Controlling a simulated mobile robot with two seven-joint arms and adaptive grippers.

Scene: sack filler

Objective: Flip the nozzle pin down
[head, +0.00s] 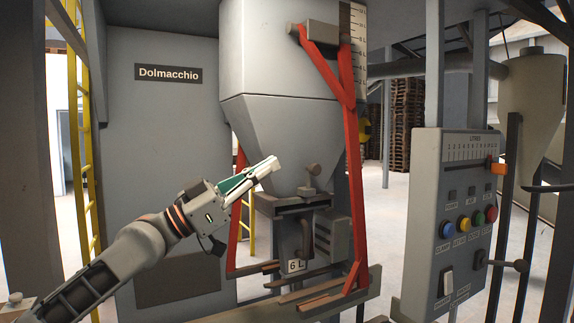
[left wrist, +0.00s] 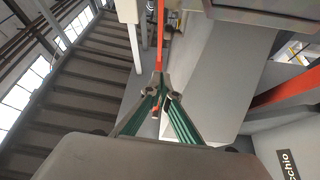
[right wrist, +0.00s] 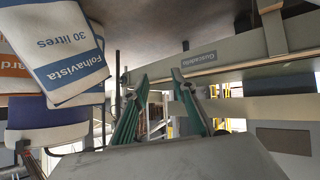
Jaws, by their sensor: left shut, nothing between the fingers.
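A grey hopper (head: 275,130) narrows down to a nozzle assembly under it. A small brownish-grey knobbed fitting (head: 312,180) stands upright on the bracket at the hopper's outlet. A dark curved handle (head: 307,238) hangs at the spout below, above a "6 L" label. I cannot tell for certain which of these is the nozzle pin. My left gripper (head: 272,165) is shut and empty, in front of the hopper's lower cone, left of the knobbed fitting and apart from it. Its closed fingers (left wrist: 160,92) show in the left wrist view. My right gripper (right wrist: 160,77) is open and empty, outside the head view.
A red frame (head: 352,170) flanks the hopper and nozzle. A control panel (head: 453,220) with coloured buttons and levers stands at the right. A yellow ladder (head: 84,150) is at the left. Filled sacks (right wrist: 65,60) lie near my right gripper in the right wrist view.

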